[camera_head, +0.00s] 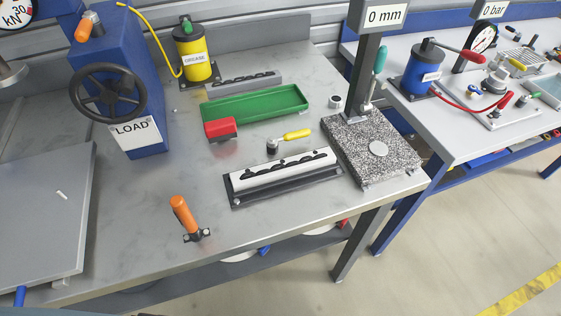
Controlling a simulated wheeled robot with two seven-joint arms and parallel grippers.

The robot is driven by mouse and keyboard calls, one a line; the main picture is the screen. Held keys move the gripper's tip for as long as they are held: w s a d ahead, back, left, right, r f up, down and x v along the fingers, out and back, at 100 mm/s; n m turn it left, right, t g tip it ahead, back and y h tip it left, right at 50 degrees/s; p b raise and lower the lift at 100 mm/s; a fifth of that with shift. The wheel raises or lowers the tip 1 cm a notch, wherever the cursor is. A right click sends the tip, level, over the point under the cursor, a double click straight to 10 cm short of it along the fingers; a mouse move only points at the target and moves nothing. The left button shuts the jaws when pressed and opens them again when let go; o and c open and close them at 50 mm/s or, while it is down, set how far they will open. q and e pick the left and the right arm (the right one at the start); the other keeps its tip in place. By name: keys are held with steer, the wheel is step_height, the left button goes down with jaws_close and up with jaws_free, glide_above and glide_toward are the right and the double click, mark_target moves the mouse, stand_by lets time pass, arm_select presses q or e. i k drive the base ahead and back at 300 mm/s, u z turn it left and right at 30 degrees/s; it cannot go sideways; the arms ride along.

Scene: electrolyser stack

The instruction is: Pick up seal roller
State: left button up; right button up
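A small tool with a yellow handle (297,134) and a short dark grey cylinder at its left end lies on the grey workbench (240,215); it looks like the seal roller. It lies between the green tray and the black rack with white bars. A second tool with an orange handle (181,211) stands tilted near the bench's front edge, with a dark metal foot. Neither of my grippers shows in this view.
A green tray (284,100), a red block (221,128) and a black rack with white bars (262,190) surround the yellow-handled tool. A speckled stone plate with a post (361,60) stands right. A blue press (148,60) stands left. The bench's front middle is mostly clear.

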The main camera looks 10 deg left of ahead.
mark_target(219, 130)
steer(key=u, duration=1.9)
steer(key=k, duration=1.2)
steer(key=z, duration=1.5)
steer(key=i, duration=0.5)
